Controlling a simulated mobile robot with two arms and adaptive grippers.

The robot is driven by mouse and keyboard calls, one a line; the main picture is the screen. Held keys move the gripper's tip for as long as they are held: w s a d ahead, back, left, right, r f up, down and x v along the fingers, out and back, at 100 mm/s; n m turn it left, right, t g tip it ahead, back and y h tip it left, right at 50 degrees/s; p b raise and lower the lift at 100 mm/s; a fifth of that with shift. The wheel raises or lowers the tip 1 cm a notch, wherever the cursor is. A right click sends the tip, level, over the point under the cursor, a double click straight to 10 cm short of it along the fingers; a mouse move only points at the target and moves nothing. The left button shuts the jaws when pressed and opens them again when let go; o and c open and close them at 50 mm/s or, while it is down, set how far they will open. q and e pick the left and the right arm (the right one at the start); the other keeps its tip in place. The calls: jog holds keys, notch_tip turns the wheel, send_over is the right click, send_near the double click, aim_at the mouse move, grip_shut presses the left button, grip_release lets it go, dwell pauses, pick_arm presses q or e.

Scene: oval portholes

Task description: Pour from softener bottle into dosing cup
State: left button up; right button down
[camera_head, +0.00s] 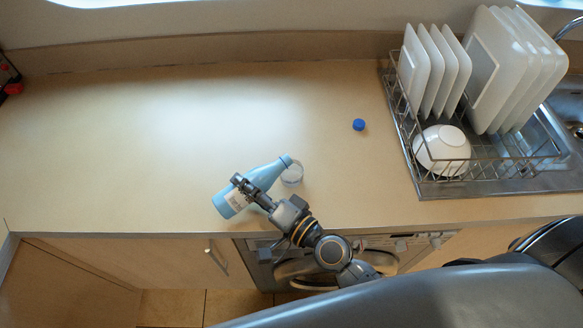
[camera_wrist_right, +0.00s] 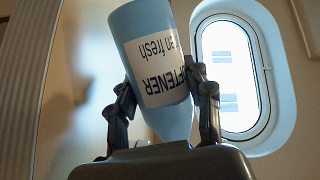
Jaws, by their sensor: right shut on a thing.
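The softener bottle (camera_head: 262,177) is light blue with a white label. My right gripper (camera_head: 243,187) is shut around its body and holds it tilted, with its mouth toward the upper right. In the right wrist view the bottle (camera_wrist_right: 150,35) is between both fingers of the right gripper (camera_wrist_right: 163,100), its label upside down. The dosing cup (camera_head: 292,176) is small and clear, on the counter just beside the bottle's mouth, which appears over its upper edge. I cannot tell whether liquid is flowing or in the cup. My left gripper is not in view.
A blue cap (camera_head: 359,125) lies on the wooden counter (camera_head: 130,130). A wire dish rack (camera_head: 402,128) with white plates (camera_head: 437,70) and a white bowl (camera_head: 442,150) stands at the right by the sink.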

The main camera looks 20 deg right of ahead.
jog(key=shift+m+b, duration=0.4)
jog(key=shift+b, duration=0.2)
dwell(1.6)
dwell(0.9)
